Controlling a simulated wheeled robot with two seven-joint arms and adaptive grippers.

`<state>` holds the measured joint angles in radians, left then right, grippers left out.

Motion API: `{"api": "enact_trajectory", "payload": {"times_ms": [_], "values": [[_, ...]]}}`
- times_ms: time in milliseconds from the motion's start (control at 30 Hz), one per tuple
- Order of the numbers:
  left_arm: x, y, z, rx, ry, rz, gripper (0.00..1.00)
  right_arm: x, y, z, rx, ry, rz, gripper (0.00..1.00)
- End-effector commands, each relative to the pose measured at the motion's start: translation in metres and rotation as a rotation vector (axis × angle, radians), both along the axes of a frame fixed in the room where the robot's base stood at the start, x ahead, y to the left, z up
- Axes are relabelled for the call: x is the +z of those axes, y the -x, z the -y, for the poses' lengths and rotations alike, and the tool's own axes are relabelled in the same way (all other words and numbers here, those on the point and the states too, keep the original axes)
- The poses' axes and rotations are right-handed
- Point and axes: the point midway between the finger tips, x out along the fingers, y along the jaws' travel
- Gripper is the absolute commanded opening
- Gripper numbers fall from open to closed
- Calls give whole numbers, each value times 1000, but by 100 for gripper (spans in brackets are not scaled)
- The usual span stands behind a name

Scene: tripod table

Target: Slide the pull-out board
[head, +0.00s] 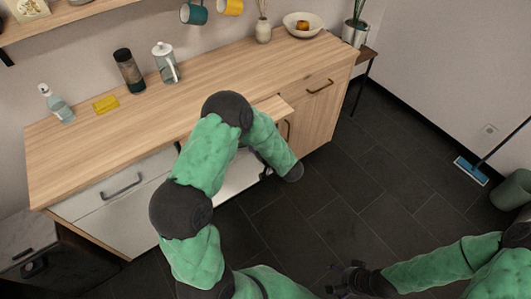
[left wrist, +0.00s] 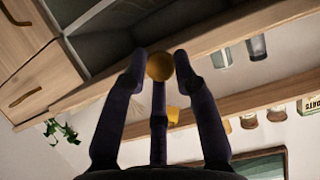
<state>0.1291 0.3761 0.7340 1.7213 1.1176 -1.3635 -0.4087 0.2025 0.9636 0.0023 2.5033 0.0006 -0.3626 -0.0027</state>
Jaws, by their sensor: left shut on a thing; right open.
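The pull-out board (head: 274,106) is a light wooden slab that juts out past the counter's front edge, mostly behind my left arm. In the left wrist view, a round yellow knob (left wrist: 159,67) sits between the fingertips of my left gripper (left wrist: 161,62), which is shut on it. The knob lies against the wooden front edge. In the head view the knob is hidden behind my left arm and hand. My right gripper (head: 350,280) is open and empty, low over the dark floor, well away from the counter.
The wooden counter (head: 215,75) carries a soap bottle (head: 58,104), yellow sponge (head: 106,104), dark tumbler (head: 129,71), glass jug (head: 166,63), vase and bowl (head: 303,25). A drawer with a dark handle (head: 122,187) is left of my arm.

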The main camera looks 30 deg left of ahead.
Motion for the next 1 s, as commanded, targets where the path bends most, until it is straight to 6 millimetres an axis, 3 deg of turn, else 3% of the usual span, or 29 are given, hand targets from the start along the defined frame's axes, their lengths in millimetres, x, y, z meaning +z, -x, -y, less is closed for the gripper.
{"api": "enact_trajectory", "payload": {"times_ms": [200,400,900,933,1000], "values": [[-4,-17,-49,4,5,-9,0,8,0,0,0,0,0,88],[-5,-28,-74,1,6,-10,0,10,0,0,0,0,0,88],[-6,-32,-81,-2,8,-12,0,10,0,0,0,0,0,88],[-6,-32,-81,-2,8,-12,34,10,0,0,0,0,0,88],[-6,-32,-81,-2,8,-12,52,10,0,0,0,0,0,88]]}}
